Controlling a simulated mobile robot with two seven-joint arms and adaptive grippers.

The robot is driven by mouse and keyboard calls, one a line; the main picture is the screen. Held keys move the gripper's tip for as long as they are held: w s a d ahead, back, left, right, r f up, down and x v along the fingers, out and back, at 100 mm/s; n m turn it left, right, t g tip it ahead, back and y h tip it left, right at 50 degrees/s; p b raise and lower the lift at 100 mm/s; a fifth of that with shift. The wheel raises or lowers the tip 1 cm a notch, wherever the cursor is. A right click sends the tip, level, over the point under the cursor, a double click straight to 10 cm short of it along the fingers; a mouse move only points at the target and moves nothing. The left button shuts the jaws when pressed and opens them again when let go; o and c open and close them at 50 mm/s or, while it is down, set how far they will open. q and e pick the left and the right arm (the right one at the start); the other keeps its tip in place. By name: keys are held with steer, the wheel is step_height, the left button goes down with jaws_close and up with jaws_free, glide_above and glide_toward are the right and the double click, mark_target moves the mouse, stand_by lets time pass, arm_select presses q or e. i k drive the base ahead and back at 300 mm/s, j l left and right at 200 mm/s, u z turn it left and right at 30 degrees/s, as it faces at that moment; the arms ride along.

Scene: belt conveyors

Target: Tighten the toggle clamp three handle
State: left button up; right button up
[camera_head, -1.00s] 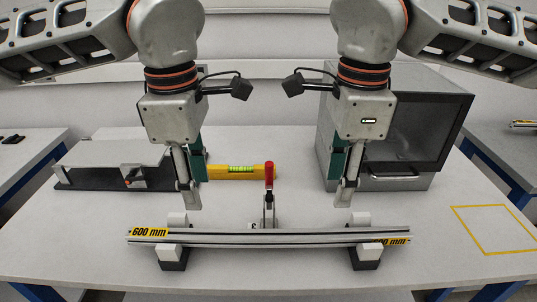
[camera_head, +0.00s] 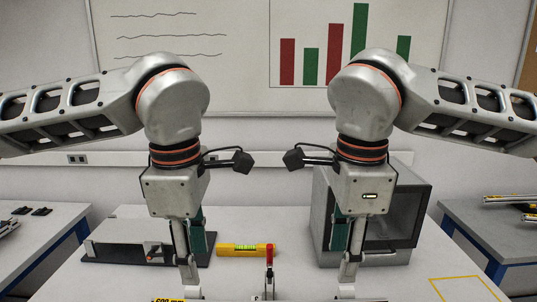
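The toggle clamp (camera_head: 269,283) stands at the bottom centre of the head view, with its red handle (camera_head: 270,254) upright. Its base is cut off by the lower edge of the picture. My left gripper (camera_head: 190,278) points down to the left of the clamp, apart from it. My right gripper (camera_head: 347,278) points down to the right of the clamp, also apart from it. Both are seen edge-on, so I cannot tell how far their fingers are open. I see nothing held in either one.
A yellow spirit level (camera_head: 240,249) lies behind the clamp. A low grey device (camera_head: 128,243) stands at the left and a grey box with a dark door (camera_head: 318,212) at the right. A yellow outlined area (camera_head: 466,280) on the right is empty.

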mark_target(270, 247)
steer(key=k, duration=1.15)
